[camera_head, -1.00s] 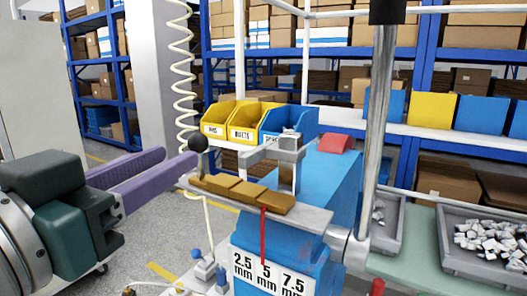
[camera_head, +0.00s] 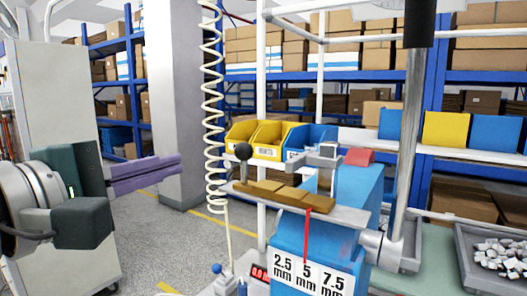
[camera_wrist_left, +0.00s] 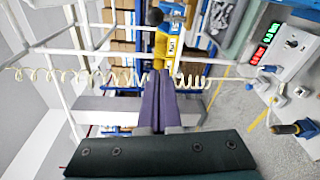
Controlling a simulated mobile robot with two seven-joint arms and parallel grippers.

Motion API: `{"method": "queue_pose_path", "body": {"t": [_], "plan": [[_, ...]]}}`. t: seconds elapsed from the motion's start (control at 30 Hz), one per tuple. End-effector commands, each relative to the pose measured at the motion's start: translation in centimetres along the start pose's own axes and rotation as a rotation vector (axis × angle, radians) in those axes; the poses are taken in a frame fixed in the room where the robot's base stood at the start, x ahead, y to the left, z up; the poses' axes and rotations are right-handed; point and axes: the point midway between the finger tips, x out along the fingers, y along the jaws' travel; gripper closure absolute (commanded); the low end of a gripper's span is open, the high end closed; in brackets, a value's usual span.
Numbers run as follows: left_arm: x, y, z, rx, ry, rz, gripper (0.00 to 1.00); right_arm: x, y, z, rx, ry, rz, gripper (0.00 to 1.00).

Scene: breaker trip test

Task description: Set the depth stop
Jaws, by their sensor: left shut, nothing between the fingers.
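The depth stop is a stepped brass bar (camera_head: 283,193) on a grey plate above the blue machine body (camera_head: 345,215). A black ball knob (camera_head: 243,152) stands at its left end, and the knob also shows at the top of the left wrist view (camera_wrist_left: 154,17). A red pointer (camera_head: 307,228) hangs down to the "5 mm" mark on the white 2.5/5/7.5 mm scale (camera_head: 312,274). My left gripper (camera_head: 180,165) has purple fingers, shut and empty, left of the knob and apart from it. My right gripper is not in view.
Yellow bins (camera_head: 270,137) and a blue bin (camera_head: 308,138) stand behind the bar. A coiled cable (camera_head: 212,110) hangs between gripper and machine. A steel column (camera_head: 409,150) rises at right, beside a grey tray (camera_head: 495,255) of small parts.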

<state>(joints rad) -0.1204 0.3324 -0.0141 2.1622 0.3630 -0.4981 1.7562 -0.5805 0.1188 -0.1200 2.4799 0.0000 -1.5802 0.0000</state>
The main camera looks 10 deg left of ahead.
Motion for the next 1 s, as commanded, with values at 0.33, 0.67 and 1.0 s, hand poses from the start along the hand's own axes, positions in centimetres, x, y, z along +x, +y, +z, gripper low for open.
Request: {"method": "queue_pose_path", "body": {"t": [0.33, 0.67, 1.0], "plan": [[6.6, 0.3, 0.1, 0.002, 0.000, 0.001, 1.00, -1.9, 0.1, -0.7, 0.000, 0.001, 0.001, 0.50], [6.8, 0.4, 3.2, 0.000, -0.001, 0.000, 1.00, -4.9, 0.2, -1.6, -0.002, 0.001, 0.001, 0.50], [6.6, 0.0, 3.9, 0.003, 0.000, 0.002, 1.00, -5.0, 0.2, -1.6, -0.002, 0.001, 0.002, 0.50]]}}
